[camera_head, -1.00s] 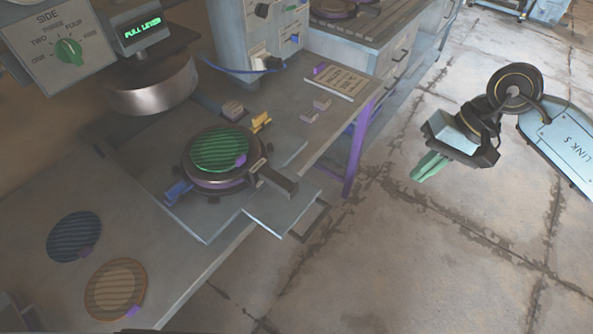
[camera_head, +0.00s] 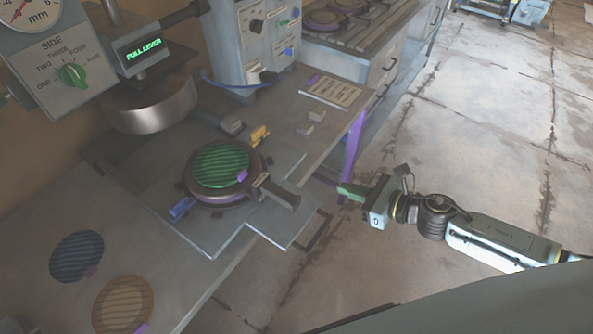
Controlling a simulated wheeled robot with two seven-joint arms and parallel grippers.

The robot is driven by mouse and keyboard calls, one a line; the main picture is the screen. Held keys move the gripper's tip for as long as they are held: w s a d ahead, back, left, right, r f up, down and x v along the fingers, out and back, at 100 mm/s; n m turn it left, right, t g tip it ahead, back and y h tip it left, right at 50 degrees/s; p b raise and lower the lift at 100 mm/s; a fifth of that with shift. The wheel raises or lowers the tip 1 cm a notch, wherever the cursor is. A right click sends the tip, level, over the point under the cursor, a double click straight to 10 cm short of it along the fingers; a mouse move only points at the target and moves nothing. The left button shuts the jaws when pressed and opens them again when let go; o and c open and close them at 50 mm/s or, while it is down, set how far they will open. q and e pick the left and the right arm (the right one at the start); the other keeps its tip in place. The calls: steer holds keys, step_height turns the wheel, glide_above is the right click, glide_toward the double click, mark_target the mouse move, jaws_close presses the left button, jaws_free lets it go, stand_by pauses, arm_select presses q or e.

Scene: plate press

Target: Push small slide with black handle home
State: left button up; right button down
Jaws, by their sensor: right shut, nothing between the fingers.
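The small slide (camera_head: 283,224) is a light metal plate that sticks out past the bench's front edge. Its black handle (camera_head: 316,231) is a bar at the outer end, over the floor. Behind the slide sits a round dark mold with a green ribbed plate (camera_head: 220,165) on it and its own dark grip (camera_head: 280,193) pointing at the front right. My right gripper (camera_head: 345,191) comes in from the right with green fingers shut and empty. In the picture it is above and right of the black handle, apart from it. My left gripper is not in view.
The press head (camera_head: 150,103) hangs behind and left of the mold, with a display reading "PULL LEVER". A blue clamp (camera_head: 182,208) and a yellow clamp (camera_head: 259,136) flank the mold. A blue disc (camera_head: 76,257) and an orange disc (camera_head: 122,305) lie at left. Floor at right is open.

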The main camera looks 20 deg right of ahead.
mark_target(292, 169)
steer(key=x, duration=0.4)
steer(key=p+x, duration=0.1)
steer(key=x, duration=0.3)
steer(key=r+x, duration=0.1)
steer(key=x, duration=0.3)
steer(key=shift+w+a, duration=0.5)
steer(key=shift+w, duration=0.05)
